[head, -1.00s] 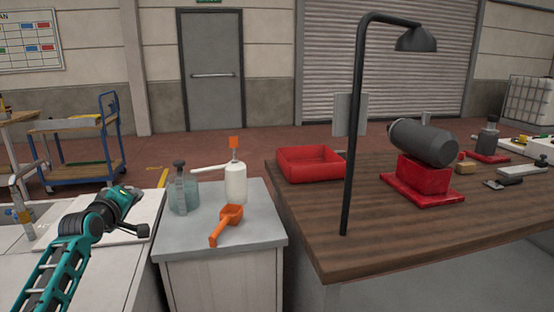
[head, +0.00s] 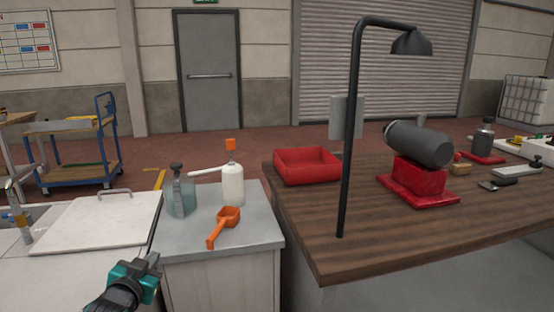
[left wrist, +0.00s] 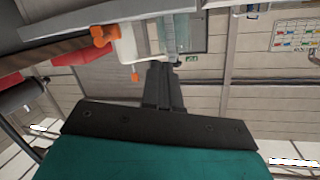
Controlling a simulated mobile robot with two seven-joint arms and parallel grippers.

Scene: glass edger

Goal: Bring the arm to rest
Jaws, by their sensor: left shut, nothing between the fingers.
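My left gripper (head: 151,262) is low in the head view, in front of the grey-topped cabinet and near the right edge of the white counter. Its fingers are together with nothing between them. In the left wrist view the shut black fingers (left wrist: 162,88) point toward the bottles and the orange scoop on the cabinet, apart from them. My right gripper is in neither view.
A white lidded panel (head: 95,222) lies left. A wooden bench (head: 320,225) carries a black lamp (head: 348,150) and red tray (head: 308,167).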

